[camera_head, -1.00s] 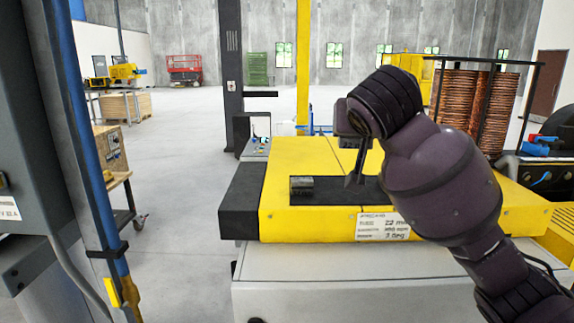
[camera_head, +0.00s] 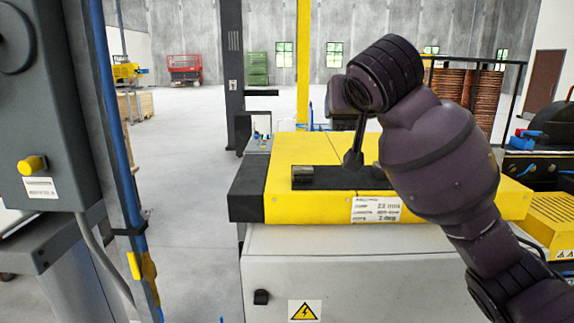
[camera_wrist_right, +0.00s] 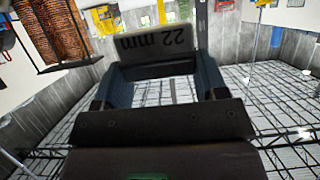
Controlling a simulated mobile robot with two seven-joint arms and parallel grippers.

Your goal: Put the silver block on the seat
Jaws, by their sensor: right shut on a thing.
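My right gripper (camera_wrist_right: 160,76) is shut on a silver-grey block (camera_wrist_right: 165,41), marked "22 mm", which reads upside down in the right wrist view. In the head view my right gripper (camera_head: 344,94) is held above the yellow-topped machine, with my arm in front of it; the held block cannot be made out there. A black channel (camera_head: 335,178) runs along the machine's top, with a small dark grey block (camera_head: 303,176) near its left end. I cannot tell which part is the seat. My left gripper is out of view.
A dark lever-like part (camera_head: 353,158) stands up from the channel. A grey cabinet (camera_head: 40,110) with a blue-edged post is close on the left. Copper coils (camera_head: 484,100) stand at the right. Open floor (camera_head: 190,180) lies between the cabinet and machine.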

